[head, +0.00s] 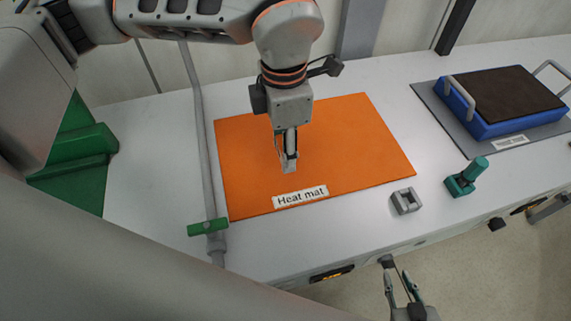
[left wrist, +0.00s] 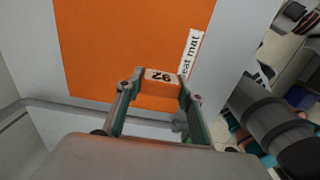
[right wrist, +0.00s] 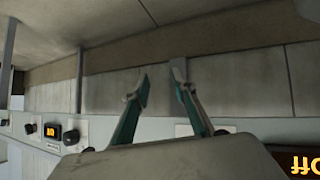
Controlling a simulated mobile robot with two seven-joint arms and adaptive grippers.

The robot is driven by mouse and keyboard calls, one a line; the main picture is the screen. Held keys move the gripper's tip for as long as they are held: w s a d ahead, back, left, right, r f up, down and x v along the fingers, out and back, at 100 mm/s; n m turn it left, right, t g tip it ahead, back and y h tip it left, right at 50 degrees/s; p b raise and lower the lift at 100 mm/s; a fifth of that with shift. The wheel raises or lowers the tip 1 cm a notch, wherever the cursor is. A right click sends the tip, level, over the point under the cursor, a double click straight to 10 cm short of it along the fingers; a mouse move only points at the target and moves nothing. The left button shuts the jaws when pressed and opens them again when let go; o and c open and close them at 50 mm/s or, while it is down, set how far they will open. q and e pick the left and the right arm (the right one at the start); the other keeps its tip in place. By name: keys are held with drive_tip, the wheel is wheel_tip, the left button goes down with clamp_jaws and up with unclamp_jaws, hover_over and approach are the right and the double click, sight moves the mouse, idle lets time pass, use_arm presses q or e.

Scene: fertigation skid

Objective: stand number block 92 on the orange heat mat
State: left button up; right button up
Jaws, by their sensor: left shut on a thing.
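The orange heat mat (head: 345,140) lies flat on the pale bench top, with a white "Heat mat" label at its front edge. My left gripper (head: 288,165) points down over the mat. In the left wrist view it is shut on number block 92 (left wrist: 160,76), whose printed label shows between the fingers with the mat behind. In the head view the fingers largely hide the block, and I cannot tell whether it touches the mat. My right gripper (head: 401,290) is open and empty, low in front of the bench; its spread fingers show in the right wrist view (right wrist: 158,82).
A small grey notched block (head: 406,201) and a teal fixture (head: 466,177) stand right of the mat. A blue box with a dark top (head: 505,97) sits on a grey mat at the back right. A grey pipe (head: 202,140) with a green handle (head: 208,227) runs along the left.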

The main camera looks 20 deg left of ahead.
sight(284, 176)
use_arm(q)
drive_tip(key=shift+w+f, duration=0.1)
drive_tip(key=shift+f, duration=3.2)
drive_tip(key=shift+b, duration=0.3)
drive_tip(key=shift+f, duration=0.2)
drive_tip(key=o, duration=1)
drive_tip(key=shift+r, duration=0.1)
wheel_tip(284, 176, up, 12)
drive_tip(key=shift+r+p, duration=0.15)
drive_tip(key=shift+p, duration=0.45)
